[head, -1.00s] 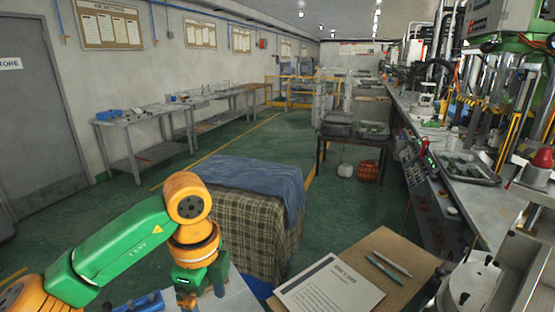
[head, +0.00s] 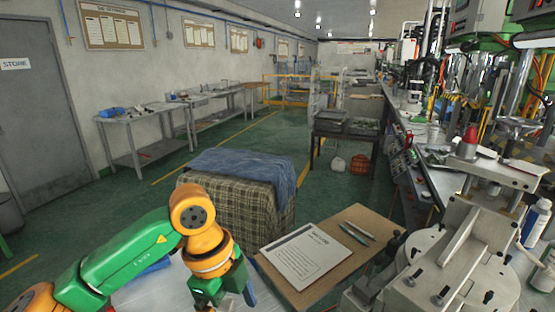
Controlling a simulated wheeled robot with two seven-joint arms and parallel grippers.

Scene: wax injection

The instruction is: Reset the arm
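My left arm, green and orange, comes in from the lower left in the head view. Its wrist bends down, and my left gripper (head: 222,295) is at the bottom edge, over the pale table (head: 170,292) and left of the clipboard. Its fingertips are dark and partly cut off, so I cannot tell whether they are apart. My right arm and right gripper do not show.
A brown board (head: 345,228) with a printed sheet (head: 306,256) and two pens lies right of my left gripper. A round metal fixture (head: 450,275) stands at the lower right. A cloth-covered block (head: 240,195) stands ahead. Green floor (head: 150,215) is open to the left.

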